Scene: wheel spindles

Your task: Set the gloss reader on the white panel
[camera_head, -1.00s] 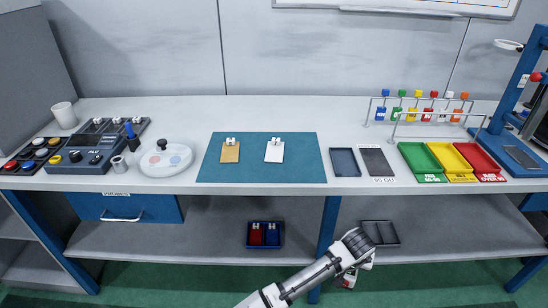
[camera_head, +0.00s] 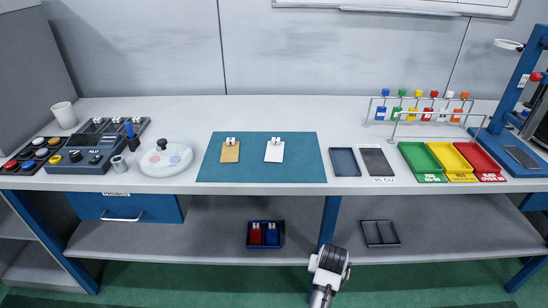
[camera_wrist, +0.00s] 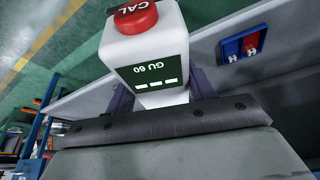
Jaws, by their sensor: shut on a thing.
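The gloss reader (camera_wrist: 158,52) is a white block with a red CAL button and a dark display reading GU 60. It fills the upper middle of the wrist view. My gripper (camera_wrist: 162,95) is shut on it, with dark fingers at its two sides. In the head view my wrist (camera_head: 329,264) is low in front of the bench, and the fingers and reader are hidden. The white panel (camera_head: 274,153) lies flat on the teal mat (camera_head: 308,169), with a small white piece at its top edge. The panel is well above and left of my wrist.
A tan panel (camera_head: 230,152) lies left of the white one. A round white dish (camera_head: 166,160) and a dark console (camera_head: 84,160) stand left of the mat. Grey plates and coloured trays (camera_head: 420,158) are to the right. The bench's front edge and lower shelf (camera_head: 200,232) are near my arm.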

